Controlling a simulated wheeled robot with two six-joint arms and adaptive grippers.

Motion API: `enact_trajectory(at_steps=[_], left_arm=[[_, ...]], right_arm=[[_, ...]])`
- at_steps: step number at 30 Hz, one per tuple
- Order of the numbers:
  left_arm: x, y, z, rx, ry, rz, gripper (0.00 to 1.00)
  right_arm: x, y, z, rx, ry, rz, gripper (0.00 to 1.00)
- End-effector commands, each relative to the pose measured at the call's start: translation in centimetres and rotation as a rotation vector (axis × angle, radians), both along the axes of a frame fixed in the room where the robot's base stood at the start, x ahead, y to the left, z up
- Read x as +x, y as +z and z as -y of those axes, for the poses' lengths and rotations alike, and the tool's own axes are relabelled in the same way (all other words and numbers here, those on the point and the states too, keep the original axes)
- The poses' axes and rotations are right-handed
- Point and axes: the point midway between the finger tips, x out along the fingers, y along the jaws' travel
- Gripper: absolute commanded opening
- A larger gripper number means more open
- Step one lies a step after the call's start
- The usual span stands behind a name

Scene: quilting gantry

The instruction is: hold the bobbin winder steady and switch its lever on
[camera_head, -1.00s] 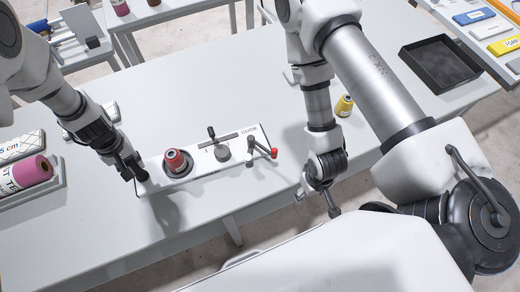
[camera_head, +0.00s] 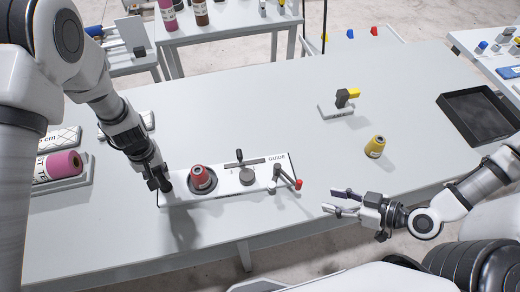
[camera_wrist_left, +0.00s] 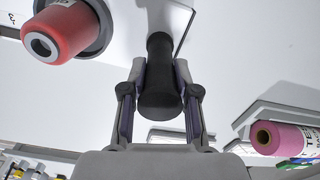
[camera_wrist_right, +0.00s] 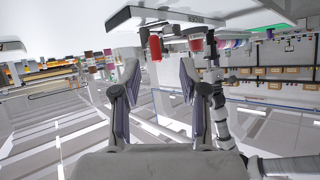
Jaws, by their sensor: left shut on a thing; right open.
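The bobbin winder (camera_head: 225,190) is a white plate on the grey table, with a red cone (camera_head: 202,179) near its left end and a guide slider in the middle. Its lever (camera_head: 288,177) stands at the right end with a red tip. My left gripper (camera_head: 161,182) is shut on the black upright handle (camera_wrist_left: 160,85) at the winder's left end; the red cone is beside it in the left wrist view. My right gripper (camera_head: 332,201) is open and empty, to the right of the lever and apart from it. The red tip (camera_wrist_right: 155,48) appears beyond its fingers in the right wrist view.
A yellow cone (camera_head: 375,148) and a small stand with a yellow part (camera_head: 347,97) are behind my right gripper. A black tray (camera_head: 449,101) lies at the right. A pink roll (camera_head: 62,164) lies at the left.

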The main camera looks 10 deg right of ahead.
Motion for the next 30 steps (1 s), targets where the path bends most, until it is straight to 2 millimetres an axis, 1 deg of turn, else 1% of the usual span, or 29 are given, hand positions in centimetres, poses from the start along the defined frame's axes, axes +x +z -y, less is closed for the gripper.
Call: enact_trajectory(at_steps=[1, 5, 8, 13, 18, 23, 30], left_arm=[[-0.5, -0.5, 0.0, 0.000, 0.000, -0.014, 0.00], [-0.6, -0.5, 0.0, 0.001, 0.000, -0.015, 0.00], [-0.6, -0.5, 0.0, 0.001, 0.000, -0.015, 0.00], [-0.6, -0.5, 0.0, 0.001, 0.000, -0.016, 0.00], [-0.6, -0.5, 0.0, 0.001, 0.000, -0.016, 0.00], [-0.6, -0.5, 0.0, 0.001, 0.000, -0.016, 0.00], [-0.6, -0.5, 0.0, 0.001, 0.000, -0.016, 0.00]], right_arm=[[0.0, 0.5, 0.4, -0.002, -0.005, 0.059, 0.43], [-0.2, 1.5, 0.7, -0.014, 0.002, 0.155, 0.43], [-0.1, 1.6, 0.6, -0.020, 0.007, 0.170, 0.43], [0.5, 1.1, 0.1, -0.020, 0.012, 0.163, 0.43], [1.4, 0.5, -1.0, -0.017, 0.014, 0.164, 0.43], [2.8, -0.2, -2.1, -0.017, 0.013, 0.163, 0.43], [5.3, -1.5, -4.3, -0.017, 0.014, 0.167, 0.43]])
